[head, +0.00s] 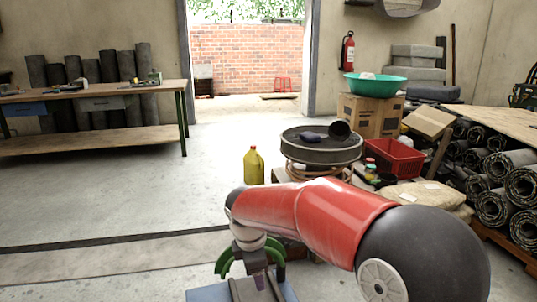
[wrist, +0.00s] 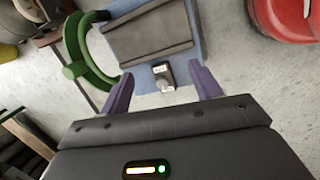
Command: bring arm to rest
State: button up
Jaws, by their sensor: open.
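My red arm (head: 345,215) reaches forward and left across the lower middle of the head view, with its end pointing down. In the wrist view my gripper (wrist: 162,88) shows two purple fingers spread apart with nothing held between them. A small metal piece with a white label (wrist: 163,76) shows between the fingers, at the near edge of a blue surface (wrist: 192,17); whether a finger touches it I cannot tell. In the head view the gripper (head: 259,282) is partly hidden by my wrist, above the blue surface (head: 205,294).
A green curved bar (wrist: 84,62) rises beside the blue surface. A yellow jug (head: 253,167), a round sieve (head: 320,152) and a red crate (head: 395,160) stand beyond my arm. Dark rolls (head: 490,205) are stacked right. A workbench (head: 90,140) stands left; floor between is clear.

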jog(key=s+d+r+m+t, duration=0.1)
jog(key=s+d+r+m, duration=0.2)
jog(key=s+d+m, duration=0.6)
jog(key=s+d+r+m+t+y, duration=0.1)
jog(key=s+d+r+m+t, duration=0.1)
jog(key=s+d+m, duration=0.7)
jog(key=s+r+m, duration=0.1)
jog(key=s+m, duration=0.1)
jog(key=s, duration=0.3)
jog(key=shift+d+r, duration=0.15)
